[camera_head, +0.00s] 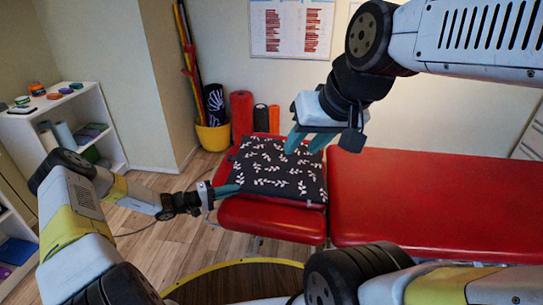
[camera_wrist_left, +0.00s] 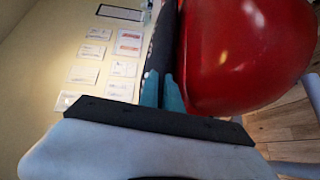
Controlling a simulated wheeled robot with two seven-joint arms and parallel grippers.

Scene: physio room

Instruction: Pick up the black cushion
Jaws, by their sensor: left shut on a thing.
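The black cushion (camera_head: 275,168) with a white leaf pattern lies on the red treatment table's left section (camera_head: 265,218). My left gripper (camera_head: 228,190) is at the cushion's left edge, shut on it. In the left wrist view the cushion shows edge-on as a dark strip (camera_wrist_left: 163,40) between the teal fingers (camera_wrist_left: 162,92), beside the red padding (camera_wrist_left: 245,55). My right gripper (camera_head: 310,140) hangs above the cushion's far right side, its teal fingers apart with nothing seen between them.
The table's longer red section (camera_head: 430,200) extends right. A yellow bin (camera_head: 213,136) and upright rolls (camera_head: 242,115) stand behind, by the wall. A white shelf (camera_head: 100,110) stands at left. A round wooden top with a yellow rim (camera_head: 235,283) is in front.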

